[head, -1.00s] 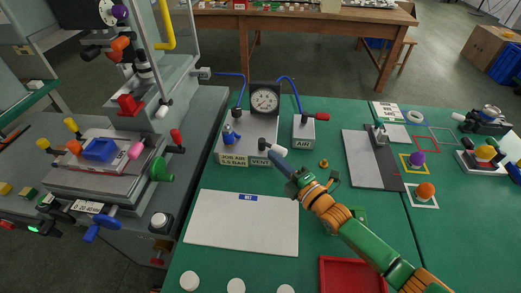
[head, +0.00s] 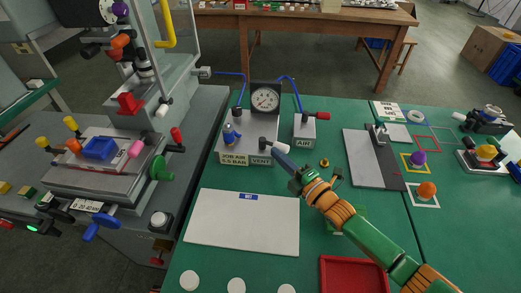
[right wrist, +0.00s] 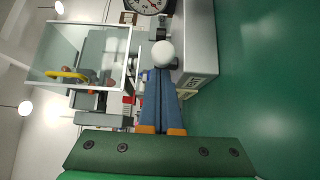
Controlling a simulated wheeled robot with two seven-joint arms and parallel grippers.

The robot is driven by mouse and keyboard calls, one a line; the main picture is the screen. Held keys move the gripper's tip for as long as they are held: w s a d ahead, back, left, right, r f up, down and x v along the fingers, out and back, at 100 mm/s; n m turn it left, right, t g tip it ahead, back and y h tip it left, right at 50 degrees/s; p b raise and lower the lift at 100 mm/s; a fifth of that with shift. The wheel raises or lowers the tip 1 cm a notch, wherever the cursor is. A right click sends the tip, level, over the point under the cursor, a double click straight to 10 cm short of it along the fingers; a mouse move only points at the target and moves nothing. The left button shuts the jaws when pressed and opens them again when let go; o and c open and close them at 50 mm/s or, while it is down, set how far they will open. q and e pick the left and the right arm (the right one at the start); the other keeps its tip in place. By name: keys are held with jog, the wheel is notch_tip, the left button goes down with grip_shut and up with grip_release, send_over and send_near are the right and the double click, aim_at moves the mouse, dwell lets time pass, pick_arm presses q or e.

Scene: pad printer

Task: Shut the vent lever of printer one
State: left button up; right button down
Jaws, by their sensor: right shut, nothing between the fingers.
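The grey air unit (head: 228,149) carries the labels "JOB AIR 5.5 BAR" and "VENT". The vent lever (head: 263,143) sits above the VENT label, with a dark hub and its arm pointing right. Its pale ball end (right wrist: 163,52) shows in the right wrist view, just beyond the fingertips. My right gripper (head: 276,153) is shut and empty, its blue fingers at the lever's right end. The fingers (right wrist: 160,75) look close to the ball; I cannot tell whether they touch it. The fingertips partly hide the lever's end in the head view. My left gripper is not in view.
A pressure gauge (head: 265,98) stands behind the unit, with blue hoses. The AIR box (head: 304,132) with a red-ended lever is to its right. A white board (head: 240,235) lies in front. The pad printer (head: 100,165) stands left.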

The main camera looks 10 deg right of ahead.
jog(key=shift+w+d+b, duration=0.35)
jog(key=shift+d+b, duration=0.05)
jog(key=shift+d, duration=0.2)
jog(key=shift+s+p, duration=0.1)
jog(key=shift+p, duration=0.2)
jog(key=shift+s+a+r+p, duration=0.1)
jog(key=shift+s+a+p, duration=0.1)
jog(key=shift+s+p, duration=0.25)
jog(key=shift+s+d+p, duration=0.25)
jog(key=shift+s+p, duration=0.15)
jog(key=shift+s, duration=0.1)
jog(key=p+v, duration=0.2)
jog(key=v, duration=0.1)
jog(key=shift+s+d, duration=0.15)
jog(key=shift+s, duration=0.2)
jog(key=shift+s+d, duration=0.25)
jog(key=shift+s, duration=0.25)
